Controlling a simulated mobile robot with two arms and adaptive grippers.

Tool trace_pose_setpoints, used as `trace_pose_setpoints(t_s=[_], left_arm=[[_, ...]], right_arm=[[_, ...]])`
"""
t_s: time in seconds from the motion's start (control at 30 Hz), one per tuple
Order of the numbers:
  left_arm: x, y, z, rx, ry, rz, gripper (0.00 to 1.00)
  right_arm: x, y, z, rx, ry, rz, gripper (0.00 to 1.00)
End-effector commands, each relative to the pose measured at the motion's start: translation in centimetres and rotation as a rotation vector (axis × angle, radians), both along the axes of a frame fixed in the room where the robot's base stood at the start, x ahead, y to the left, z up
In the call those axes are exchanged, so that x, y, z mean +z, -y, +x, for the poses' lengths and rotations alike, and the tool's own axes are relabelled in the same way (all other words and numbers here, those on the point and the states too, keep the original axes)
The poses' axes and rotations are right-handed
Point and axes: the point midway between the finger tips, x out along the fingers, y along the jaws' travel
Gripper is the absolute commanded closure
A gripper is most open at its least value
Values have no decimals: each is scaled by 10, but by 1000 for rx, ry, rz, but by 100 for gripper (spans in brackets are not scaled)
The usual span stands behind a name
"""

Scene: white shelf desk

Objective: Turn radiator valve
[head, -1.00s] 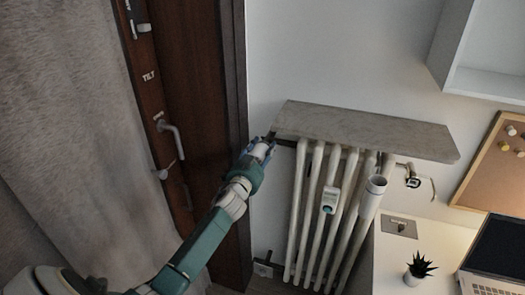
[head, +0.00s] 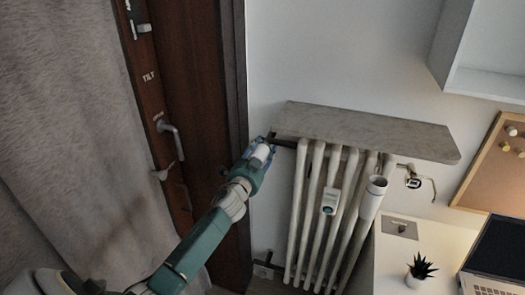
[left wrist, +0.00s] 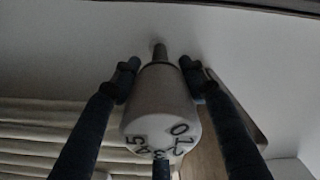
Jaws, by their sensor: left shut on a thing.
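The radiator valve knob (left wrist: 160,100) is a white cylinder with dark numbers around its end, seen close up in the left wrist view. A metal stem joins it to the wall side. My left gripper (left wrist: 160,82) has its dark fingers around the knob and is shut on it. In the head view the knob (head: 262,152) shows as a small white piece between the fingers of my left gripper (head: 266,147), at the upper left corner of the radiator. The white ribbed radiator (head: 318,215) stands against the wall. My right gripper is not in view.
A grey stone shelf (head: 365,130) covers the radiator's top. A brown door frame (head: 205,130) with a handle (head: 172,140) and a grey curtain (head: 65,130) are on the left. A desk with a plant (head: 419,270) and laptop (head: 497,255) stands on the right.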

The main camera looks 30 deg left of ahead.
Motion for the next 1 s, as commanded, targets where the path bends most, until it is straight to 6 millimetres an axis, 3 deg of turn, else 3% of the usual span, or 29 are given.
trace_pose_setpoints(t_s=[0.13, 0.17, 0.23, 0.27, 0.67, 1.0], left_arm=[[0, 1, 0, -1, 1, -1, 83], [0, 1, 0, -1, 1, -1, 53], [0, 1, 0, -2, 1, -1, 39], [0, 0, 0, -1, 1, -2, 37], [-1, 2, -9, -1, -1, -1, 37], [-2, 19, -76, -2, -1, -4, 37]], right_arm=[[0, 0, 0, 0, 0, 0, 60], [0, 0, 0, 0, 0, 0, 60], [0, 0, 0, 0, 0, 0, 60], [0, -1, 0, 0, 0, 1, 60], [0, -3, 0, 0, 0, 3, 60], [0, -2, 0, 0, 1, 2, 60]])
